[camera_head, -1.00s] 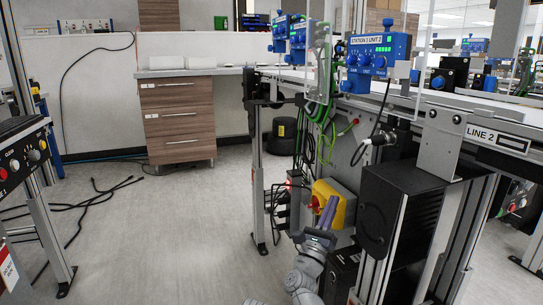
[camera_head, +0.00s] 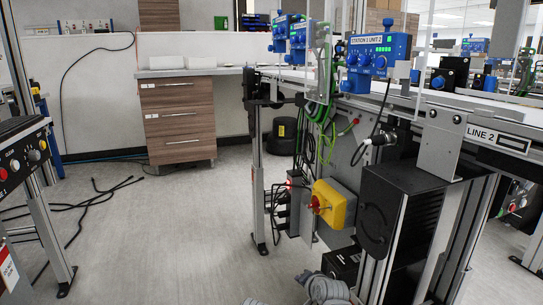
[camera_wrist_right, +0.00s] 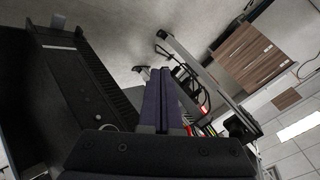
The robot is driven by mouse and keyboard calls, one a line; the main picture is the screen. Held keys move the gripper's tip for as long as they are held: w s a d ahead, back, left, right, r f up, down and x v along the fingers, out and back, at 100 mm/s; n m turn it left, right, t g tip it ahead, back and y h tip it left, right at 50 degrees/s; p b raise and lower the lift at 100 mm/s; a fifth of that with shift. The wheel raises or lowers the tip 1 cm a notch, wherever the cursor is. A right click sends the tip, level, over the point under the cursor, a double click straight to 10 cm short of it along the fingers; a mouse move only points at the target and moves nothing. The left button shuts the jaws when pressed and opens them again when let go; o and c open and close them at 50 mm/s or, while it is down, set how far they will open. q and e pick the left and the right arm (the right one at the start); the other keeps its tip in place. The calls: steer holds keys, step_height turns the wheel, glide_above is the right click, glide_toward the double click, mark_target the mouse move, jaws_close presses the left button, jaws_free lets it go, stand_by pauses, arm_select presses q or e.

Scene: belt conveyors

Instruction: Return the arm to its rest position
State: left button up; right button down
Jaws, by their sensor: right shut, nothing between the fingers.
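My right gripper (camera_wrist_right: 163,100) shows in the right wrist view with its two dark purple fingers pressed together, shut and empty. In the head view only grey parts of my arm show at the bottom edge, below the yellow switch box; the gripper's fingers are not visible there. The yellow switch box (camera_head: 331,204) with its red rotary knob (camera_head: 317,203) is mounted low on the conveyor frame. Nothing of mine touches it in the head view. My left gripper is in neither view.
The conveyor labelled LINE 2 (camera_head: 497,136) stands on the right, with a black cabinet (camera_head: 390,215) below it. A second station's leg (camera_head: 50,225) stands at the left. Cables (camera_head: 95,205) lie on the floor. The middle floor is open, with a wooden drawer unit (camera_head: 178,121) behind.

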steer(key=s+d+f+n+g+h, duration=0.2)
steer(key=s+d+f+n+g, duration=0.25)
steer(key=s, duration=0.45)
steer(key=s+d+f+n+g+h, duration=0.1)
steer(key=s+d+f+n+g, duration=0.3)
steer(key=s, duration=0.4)
steer(key=s+a+r+n+g+h+p, duration=0.1)
steer(key=s+a+r+n+p, duration=0.15)
steer(key=a+r+p, duration=0.45)
steer(key=s+a+r+n+g+p, duration=0.1)
steer(key=s+a+r+p, duration=0.35)
steer(key=r+p, duration=0.45)
step_height(320, 180, up, 36)
steer(key=p, duration=3.6)
steer(key=shift+w, duration=0.45)
steer(key=shift+f, duration=0.1)
